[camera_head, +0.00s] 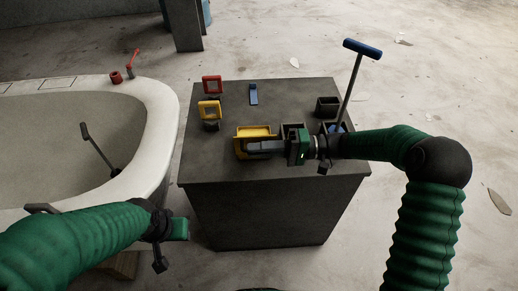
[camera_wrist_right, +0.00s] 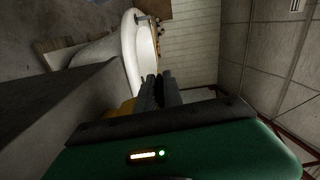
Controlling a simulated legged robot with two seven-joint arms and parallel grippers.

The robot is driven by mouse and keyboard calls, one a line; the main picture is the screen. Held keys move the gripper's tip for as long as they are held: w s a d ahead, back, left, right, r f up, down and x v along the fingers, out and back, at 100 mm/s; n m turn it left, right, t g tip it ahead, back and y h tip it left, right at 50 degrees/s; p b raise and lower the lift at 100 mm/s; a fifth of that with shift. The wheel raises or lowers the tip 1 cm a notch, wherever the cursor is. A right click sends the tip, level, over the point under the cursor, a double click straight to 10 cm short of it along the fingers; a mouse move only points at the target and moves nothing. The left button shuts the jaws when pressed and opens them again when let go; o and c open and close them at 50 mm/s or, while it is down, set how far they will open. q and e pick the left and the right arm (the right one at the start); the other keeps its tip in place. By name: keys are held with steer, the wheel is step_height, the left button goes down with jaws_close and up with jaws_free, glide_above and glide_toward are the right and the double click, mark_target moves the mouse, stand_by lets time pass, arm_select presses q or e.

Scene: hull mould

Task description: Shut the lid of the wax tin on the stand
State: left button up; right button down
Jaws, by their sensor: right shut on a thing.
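The yellow wax tin (camera_head: 256,131) is on top of the dark stand (camera_head: 215,165), near its front middle. Its yellow back part shows behind my fingers, and I cannot tell exactly how far the lid is tilted. My right gripper (camera_head: 252,148) reaches in from the right, level, with its fingers closed together at the tin. The fingers hide much of the tin's inside and front. In the right wrist view the fingers (camera_wrist_right: 158,90) are close together, with a bit of yellow beside them. My left gripper (camera_head: 181,229) is low in front of the stand, away from the tin, its fingers unclear.
On the stand are a red frame (camera_head: 212,85), a yellow frame (camera_head: 209,108), a small blue item (camera_head: 253,94) and a dark box (camera_head: 327,107). A blue-handled tool (camera_head: 362,48) stands upright at the right. A white hull mould (camera_head: 158,105) is at the left.

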mark_target(256, 137)
steer(key=shift+a+m+p, duration=0.2)
steer(key=shift+m+p, duration=0.1)
steer(key=shift+p, duration=0.15)
steer(key=w+m+p, duration=0.1)
steer(key=p, duration=0.1)
steer(key=w+r+m+p, duration=0.1)
steer(key=p, duration=0.1)
steer(key=shift+w+r+m, duration=0.25)
steer(key=shift+r+m, duration=0.05)
steer(key=shift+m, duration=0.1)
steer(key=shift+w+m+p, duration=0.3)
steer(key=shift+w+p, duration=0.05)
steer(key=shift+p, duration=0.05)
steer(key=shift+w+m+p, duration=0.4)
steer(key=shift+w+m, duration=0.45)
steer(key=shift+m, duration=0.05)
steer(key=shift+w+f, duration=0.1)
steer(key=shift+w, duration=0.45)
